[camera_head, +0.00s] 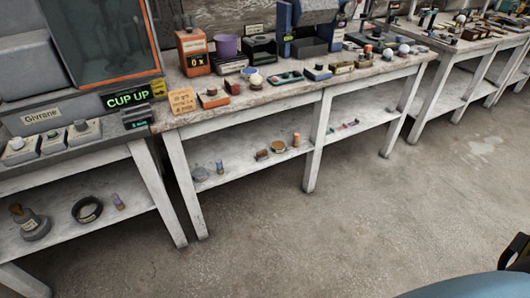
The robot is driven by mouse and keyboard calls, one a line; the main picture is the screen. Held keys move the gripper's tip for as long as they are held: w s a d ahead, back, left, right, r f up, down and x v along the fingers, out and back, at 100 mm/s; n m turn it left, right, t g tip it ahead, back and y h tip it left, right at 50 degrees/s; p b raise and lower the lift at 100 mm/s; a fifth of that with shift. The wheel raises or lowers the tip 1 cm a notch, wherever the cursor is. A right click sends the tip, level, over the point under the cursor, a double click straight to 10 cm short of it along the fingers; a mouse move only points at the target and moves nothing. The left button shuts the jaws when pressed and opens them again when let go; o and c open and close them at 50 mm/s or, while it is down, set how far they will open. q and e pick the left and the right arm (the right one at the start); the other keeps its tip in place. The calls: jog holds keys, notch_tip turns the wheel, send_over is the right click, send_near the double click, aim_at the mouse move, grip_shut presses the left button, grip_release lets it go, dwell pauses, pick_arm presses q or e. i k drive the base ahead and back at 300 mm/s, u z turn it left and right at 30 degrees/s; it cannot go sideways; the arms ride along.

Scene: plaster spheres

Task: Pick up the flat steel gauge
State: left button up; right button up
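I cannot pick out the flat steel gauge for sure. Many small tools and parts lie on the middle bench (225,101) and on the right bench (447,44), too small to tell apart. A dark angular part (515,254) at the lower right edge looks like part of my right gripper, cut off by the frame. Whether it is open or shut does not show. My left gripper is not in view.
An orange box (193,52), purple cup (226,46) and white balls (404,49) are on the middle bench. Lower shelves (230,181) hold small items. The concrete floor (330,240) in front is clear.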

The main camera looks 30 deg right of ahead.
aim_at(263, 155)
jog(key=u, duration=0.05)
jog(key=k, duration=0.5)
jog(key=z, duration=1.1)
jog(key=i, duration=1.2)
jog(key=u, duration=0.2)
jog(key=i, duration=1.05)
jog(key=u, duration=1.05)
jog(key=i, duration=0.2)
jog(key=u, duration=0.25)
